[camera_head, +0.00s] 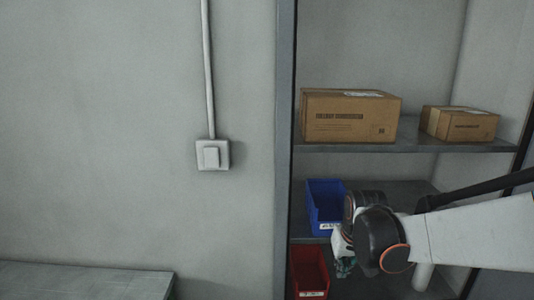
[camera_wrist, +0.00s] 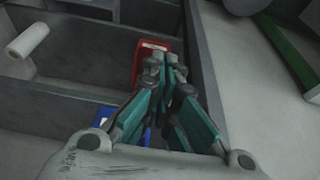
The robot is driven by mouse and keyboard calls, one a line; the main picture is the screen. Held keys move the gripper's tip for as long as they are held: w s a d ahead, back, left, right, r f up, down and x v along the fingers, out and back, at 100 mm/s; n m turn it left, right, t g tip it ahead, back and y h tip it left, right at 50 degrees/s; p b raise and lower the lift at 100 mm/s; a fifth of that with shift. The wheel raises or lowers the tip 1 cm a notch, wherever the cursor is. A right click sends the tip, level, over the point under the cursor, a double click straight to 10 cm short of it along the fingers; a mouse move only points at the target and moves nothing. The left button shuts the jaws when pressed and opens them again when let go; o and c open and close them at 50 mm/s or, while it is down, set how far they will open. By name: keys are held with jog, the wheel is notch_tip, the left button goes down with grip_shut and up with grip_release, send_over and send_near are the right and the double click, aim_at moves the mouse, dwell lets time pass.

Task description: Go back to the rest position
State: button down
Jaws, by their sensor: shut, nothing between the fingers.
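My gripper (camera_wrist: 168,65) is shut and empty in the wrist view, its teal-sided fingers together. In the head view, my white arm reaches in from the right. My gripper (camera_head: 344,266) is mostly hidden behind the dark wrist there, in front of the shelves. A blue bin (camera_head: 324,205) stands on the middle shelf just left of my wrist. A red bin (camera_head: 309,272) is lower, below and left of the wrist. In the wrist view the red bin (camera_wrist: 147,48) shows behind the fingertips, and part of the blue bin (camera_wrist: 107,118) shows beside the fingers.
Two cardboard boxes, a large one (camera_head: 350,116) and a small one (camera_head: 460,124), sit on the upper shelf (camera_head: 400,147). The shelf's upright post (camera_head: 284,150) stands at left. A grey bench top (camera_head: 85,280) is at lower left. A white roll (camera_wrist: 27,41) lies at upper left in the wrist view.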

jog(key=s+r+t, duration=0.1)
jog(key=s+r, duration=0.3)
jog(key=s, duration=0.6)
jog(key=s+r+t, duration=0.2)
jog(key=s+r, duration=0.2)
jog(key=s, duration=0.7)
jog(key=shift+s+t, duration=0.15)
jog(key=shift+t, duration=0.15)
